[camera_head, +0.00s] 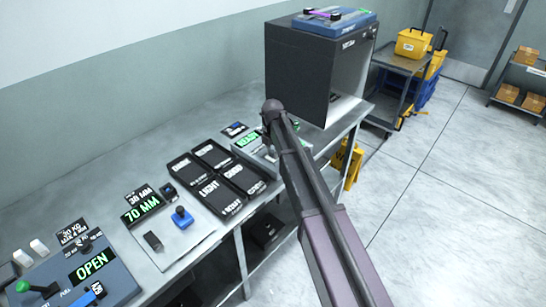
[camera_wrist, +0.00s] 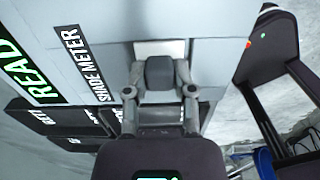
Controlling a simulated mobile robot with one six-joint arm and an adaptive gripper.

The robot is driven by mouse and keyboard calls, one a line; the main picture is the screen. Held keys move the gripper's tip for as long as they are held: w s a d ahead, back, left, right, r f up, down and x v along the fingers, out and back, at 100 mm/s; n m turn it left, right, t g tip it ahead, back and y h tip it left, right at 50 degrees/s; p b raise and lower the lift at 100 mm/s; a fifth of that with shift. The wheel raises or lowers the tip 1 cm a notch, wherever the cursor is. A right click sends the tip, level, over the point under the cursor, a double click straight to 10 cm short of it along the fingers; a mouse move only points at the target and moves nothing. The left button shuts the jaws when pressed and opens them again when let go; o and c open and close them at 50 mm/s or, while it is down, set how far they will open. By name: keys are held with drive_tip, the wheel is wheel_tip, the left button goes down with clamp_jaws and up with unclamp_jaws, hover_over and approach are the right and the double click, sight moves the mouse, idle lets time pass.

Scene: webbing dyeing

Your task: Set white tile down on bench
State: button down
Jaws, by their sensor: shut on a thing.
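In the wrist view, my gripper (camera_wrist: 161,88) is shut, with the white tile (camera_wrist: 160,47) showing as a pale strip just past its fingertips. The fingers hide most of the tile. The tile is over the grey shade meter (camera_wrist: 100,35), and I cannot tell whether it touches it. In the head view, the metal bench (camera_head: 115,180) runs along the wall. The shade meter (camera_head: 262,158) with a green display stands on it, partly behind my arm. My gripper and the tile are hidden there.
Black labelled trays (camera_head: 213,185) lie left of the meter. A dark light box (camera_head: 295,75) stands at the bench's far end. A 70 MM gauge (camera_head: 150,212) and a blue OPEN device (camera_head: 90,275) sit nearer. Small bare patches of bench show between them.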

sight(272, 151)
drive_tip(key=shift+r, duration=0.1)
idle(0.3)
wheel_tip(272, 151, up, 4)
drive_tip(key=p, duration=0.3)
drive_tip(key=shift+f+p, duration=0.2)
drive_tip(key=shift+p, duration=0.2)
drive_tip(key=s+d+r+p, duration=0.1)
drive_tip(key=s+d, duration=0.3)
drive_tip(key=s, duration=1.1)
drive_tip(key=shift+s+d, duration=0.15)
drive_tip(key=shift+s, duration=0.1)
drive_tip(key=shift+s, duration=0.1)
